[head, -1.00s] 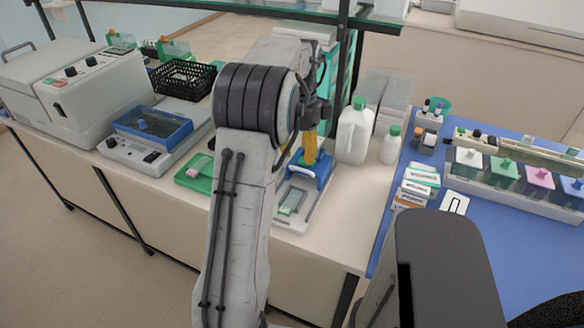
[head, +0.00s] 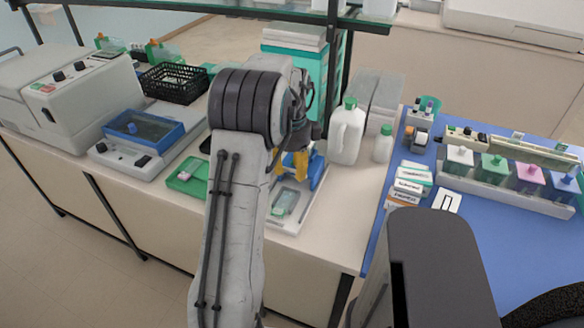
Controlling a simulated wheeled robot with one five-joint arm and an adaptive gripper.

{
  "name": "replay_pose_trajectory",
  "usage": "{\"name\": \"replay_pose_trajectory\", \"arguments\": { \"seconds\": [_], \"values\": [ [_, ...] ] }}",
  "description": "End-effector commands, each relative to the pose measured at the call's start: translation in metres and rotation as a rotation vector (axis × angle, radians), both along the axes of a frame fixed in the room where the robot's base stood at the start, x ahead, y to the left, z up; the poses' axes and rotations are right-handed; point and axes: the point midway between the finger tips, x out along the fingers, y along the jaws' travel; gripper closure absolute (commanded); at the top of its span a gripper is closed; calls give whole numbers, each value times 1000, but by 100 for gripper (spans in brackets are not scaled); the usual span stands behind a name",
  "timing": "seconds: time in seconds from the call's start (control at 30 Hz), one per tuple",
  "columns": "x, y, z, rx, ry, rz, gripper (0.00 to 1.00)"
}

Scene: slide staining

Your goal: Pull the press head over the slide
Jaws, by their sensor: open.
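The press is a white base plate (head: 306,211) on the bench with a blue press head (head: 317,172) at its back part. The slide (head: 285,200) lies in a pale green holder at the front of the base. My gripper (head: 291,172) has yellow fingers and is open, pointing down just left of the blue head. My arm hides part of the press and of the fingers. I cannot tell whether a finger touches the head.
A green tray (head: 187,178) lies left of my arm. A white jug (head: 346,135) and a small white bottle (head: 383,145) stand right of the press. White boxes (head: 408,183) and a staining rack (head: 512,182) are on the blue mat. An overhead shelf (head: 230,9) crosses the back.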

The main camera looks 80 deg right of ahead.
Motion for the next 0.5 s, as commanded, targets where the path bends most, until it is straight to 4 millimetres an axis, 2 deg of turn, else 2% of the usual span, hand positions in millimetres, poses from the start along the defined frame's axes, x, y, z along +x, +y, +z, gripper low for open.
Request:
{"name": "replay_pose_trajectory", "arguments": {
  "seconds": [0.07, 0.4, 0.5],
  "values": [
    [0, 0, 0, 0, 0, 0, 70],
    [0, 0, 0, 0, 0, 0, 100],
    [0, 0, 0, 0, 0, 0, 100]
  ]
}}
